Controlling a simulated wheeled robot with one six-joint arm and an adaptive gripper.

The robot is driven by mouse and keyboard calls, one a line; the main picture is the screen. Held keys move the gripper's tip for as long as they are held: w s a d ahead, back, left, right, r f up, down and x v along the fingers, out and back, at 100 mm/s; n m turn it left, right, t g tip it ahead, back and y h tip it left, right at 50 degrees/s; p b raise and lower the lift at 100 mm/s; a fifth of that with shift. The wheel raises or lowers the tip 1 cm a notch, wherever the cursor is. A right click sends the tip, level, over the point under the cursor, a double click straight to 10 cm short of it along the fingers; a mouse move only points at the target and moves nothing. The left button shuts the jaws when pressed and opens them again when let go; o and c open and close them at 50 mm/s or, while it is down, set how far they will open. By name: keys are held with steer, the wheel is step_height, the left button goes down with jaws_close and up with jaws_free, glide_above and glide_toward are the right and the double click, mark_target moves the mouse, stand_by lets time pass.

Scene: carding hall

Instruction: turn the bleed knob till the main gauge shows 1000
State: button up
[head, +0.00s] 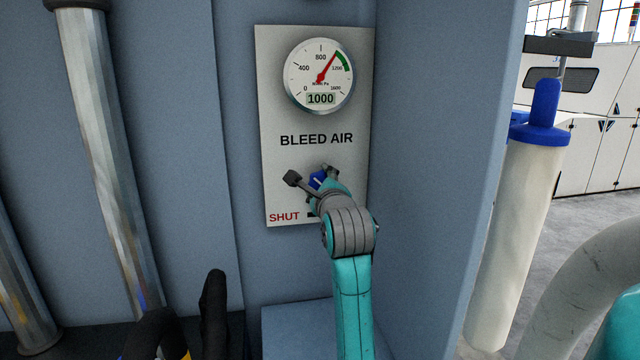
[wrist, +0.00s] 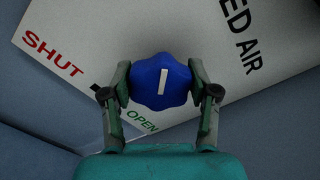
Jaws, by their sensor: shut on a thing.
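The main gauge (head: 320,76) sits at the top of the white BLEED AIR panel (head: 278,165). Its digital window reads 1000, and its red needle points up and right to the start of the green band. The blue bleed knob (head: 317,180) is below the lettering, mostly hidden by my arm in the head view. In the wrist view the knob (wrist: 162,84) shows whole, with a white pointer mark standing nearly upright. My gripper (wrist: 162,88) is shut on the knob, one finger on each side. SHUT and OPEN are printed beside it.
A blue-grey side wall (head: 440,150) stands close to the right of the panel. Metal pipes (head: 105,150) run along the left. A cream cylinder with a blue top (head: 515,220) stands further right. Dark handles (head: 213,310) are at the lower left.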

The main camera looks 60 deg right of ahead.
steer(key=o, duration=1.1)
steer(key=shift+f, duration=0.1)
steer(key=shift+o, duration=0.2)
steer(key=v, duration=0.7)
steer(key=shift+s+a, duration=0.15)
steer(key=shift+s, duration=0.05)
